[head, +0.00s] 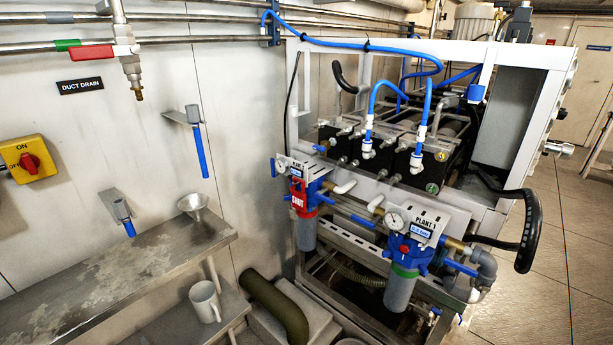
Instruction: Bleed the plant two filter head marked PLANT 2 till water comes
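Two blue filter heads with grey bowls are at the front of the framed machine. The nearer filter head (405,250) has a PLANT label (424,222) whose number I cannot read surely, a small blue-and-white tag, a round gauge (395,221), a small red button and a green ring. The farther filter head (317,192) has a gauge, a label too small to read surely, a red SHUT tag (298,195) and a red ring. Blue levers stick out beside both heads. I see no water coming out. Neither of my grippers is in view.
A metal shelf (100,275) with a funnel (192,206) runs along the left wall; a mug (205,301) stands below. Blue-handled items hang in wall brackets. A DUCT DRAIN valve (91,53) and yellow switch box (28,160) are on the wall. Floor (550,270) is clear at right.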

